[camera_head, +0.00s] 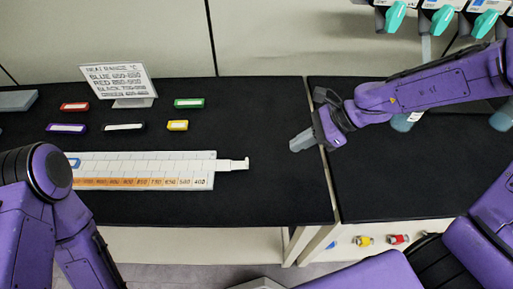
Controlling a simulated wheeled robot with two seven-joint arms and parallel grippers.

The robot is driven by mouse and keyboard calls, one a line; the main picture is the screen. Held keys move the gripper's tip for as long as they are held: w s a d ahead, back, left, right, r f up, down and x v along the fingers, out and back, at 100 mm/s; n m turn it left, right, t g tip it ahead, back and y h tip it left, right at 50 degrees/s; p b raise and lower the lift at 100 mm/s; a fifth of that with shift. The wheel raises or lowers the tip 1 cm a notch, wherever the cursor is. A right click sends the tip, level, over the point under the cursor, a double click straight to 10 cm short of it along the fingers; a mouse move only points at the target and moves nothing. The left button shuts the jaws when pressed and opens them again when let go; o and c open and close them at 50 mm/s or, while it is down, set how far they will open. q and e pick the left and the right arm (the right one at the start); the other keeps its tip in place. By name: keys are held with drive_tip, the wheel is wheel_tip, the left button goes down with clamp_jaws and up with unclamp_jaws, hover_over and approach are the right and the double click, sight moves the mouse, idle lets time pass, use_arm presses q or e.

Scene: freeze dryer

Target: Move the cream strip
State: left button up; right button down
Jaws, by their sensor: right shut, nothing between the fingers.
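The cream strip (225,164) lies lengthwise along a white board (208,185) with a numbered orange scale, on the black bench. Its right end sticks out past the board's right edge. My right gripper (299,143) is shut and empty. It is above the bench near the seam between two bench tops, to the right of the strip's end and apart from it. My left arm comes in at the lower left and covers the board's left part. The left gripper is not visible.
A sign (118,84) stands at the back. Glassware with teal valves (395,17) hangs at upper right. The bench between board and right gripper is clear.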

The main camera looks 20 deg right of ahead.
drive_tip(key=shift+s+a+f+b, duration=0.2)
drive_tip(key=shift+a+f+b, duration=0.1)
drive_tip(key=shift+a+f, duration=0.95)
drive_tip(key=x, duration=0.4)
drive_tip(key=w+b+x, duration=0.1)
drive_tip(key=x, duration=0.1)
drive_tip(key=shift+d, duration=0.15)
drive_tip(key=shift+w+a+r, duration=0.1)
drive_tip(key=shift+a+r, duration=0.05)
drive_tip(key=shift+a, duration=0.45)
drive_tip(key=shift+w+a+r, duration=0.1)
drive_tip(key=shift+a+r, duration=0.05)
drive_tip(key=shift+a, duration=1.1)
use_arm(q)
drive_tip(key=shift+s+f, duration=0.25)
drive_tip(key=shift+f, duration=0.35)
use_arm(e)
drive_tip(key=shift+w, duration=0.2)
use_arm(q)
drive_tip(key=shift+p, duration=0.3)
